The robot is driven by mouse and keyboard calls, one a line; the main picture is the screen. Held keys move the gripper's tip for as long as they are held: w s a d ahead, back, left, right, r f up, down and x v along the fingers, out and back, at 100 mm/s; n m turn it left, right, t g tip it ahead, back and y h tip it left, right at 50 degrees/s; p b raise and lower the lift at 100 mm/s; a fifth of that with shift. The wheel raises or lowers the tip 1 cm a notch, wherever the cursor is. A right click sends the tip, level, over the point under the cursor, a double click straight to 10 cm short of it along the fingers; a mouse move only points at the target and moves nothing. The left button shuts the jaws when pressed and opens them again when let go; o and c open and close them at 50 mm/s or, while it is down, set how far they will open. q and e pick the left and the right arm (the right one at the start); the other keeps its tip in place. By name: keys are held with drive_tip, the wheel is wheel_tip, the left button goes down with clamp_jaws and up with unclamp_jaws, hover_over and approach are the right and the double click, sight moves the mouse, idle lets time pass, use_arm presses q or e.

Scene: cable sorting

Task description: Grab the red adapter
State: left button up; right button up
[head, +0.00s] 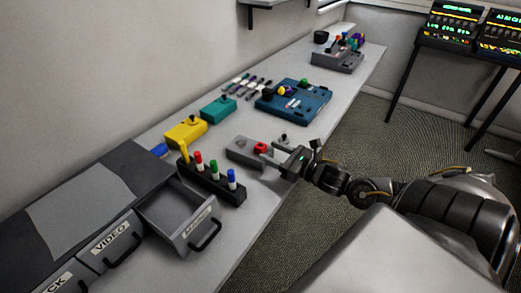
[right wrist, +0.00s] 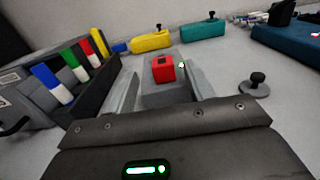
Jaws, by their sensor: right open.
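The red adapter (head: 260,148) is a small red block near the middle of the table, by a low grey piece (head: 240,149). It also shows in the right wrist view (right wrist: 163,70), between and slightly beyond the fingertips. My right gripper (head: 272,155) reaches in from the right, low over the table, with its jaws open and empty. In the right wrist view its two grey fingers (right wrist: 160,80) stand either side of the line to the adapter. Contact with the adapter cannot be told. My left gripper is not in view.
A black rack with coloured markers (head: 211,180) and an open drawer (head: 180,207) stand nearer. Yellow (head: 186,133) and teal (head: 217,110) boxes lie behind, a blue box (head: 293,102) farther along. A black-knobbed grey piece (right wrist: 257,82) sits right of the fingers.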

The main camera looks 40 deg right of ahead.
sight(265, 147)
drive_tip(key=x, duration=0.2)
drive_tip(key=p+x, duration=0.1)
drive_tip(key=x, duration=0.1)
drive_tip(key=shift+w+d+r, duration=0.1)
drive_tip(key=shift+d, duration=0.15)
drive_tip(key=shift+w+a, duration=0.2)
drive_tip(key=shift+w, duration=0.3)
drive_tip(key=shift+c, duration=0.3)
drive_tip(key=c, duration=1)
